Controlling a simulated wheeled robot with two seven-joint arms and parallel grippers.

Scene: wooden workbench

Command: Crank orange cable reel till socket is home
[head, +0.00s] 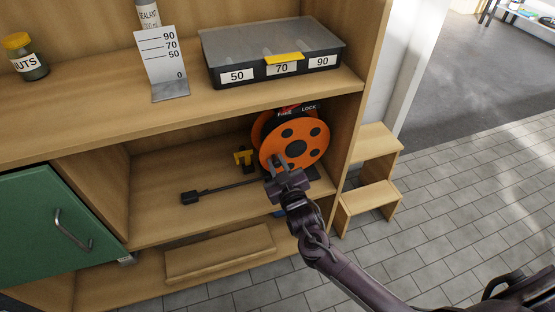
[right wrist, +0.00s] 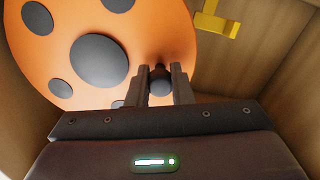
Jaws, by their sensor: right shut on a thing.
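The orange cable reel (head: 297,140) stands upright on the lower shelf of the bench, at its right end. It has a dark hub and dark round spots; its face fills the left of the right wrist view (right wrist: 150,30). My right gripper (head: 277,163) is at the lower left of the reel's face, shut on the dark crank knob (right wrist: 160,86). The black socket (head: 189,198) lies on the shelf left of the reel, on a dark cable running toward the reel. The cable's end at the reel is hidden behind my gripper. My left gripper is not in view.
A yellow bracket (head: 244,158) stands just left of the reel and also shows in the right wrist view (right wrist: 216,22). The shelf's right wall is close beside the reel. Above are a lidded case (head: 270,50), a gauge card (head: 163,62) and a jar (head: 26,57). A wooden step (head: 370,195) stands right.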

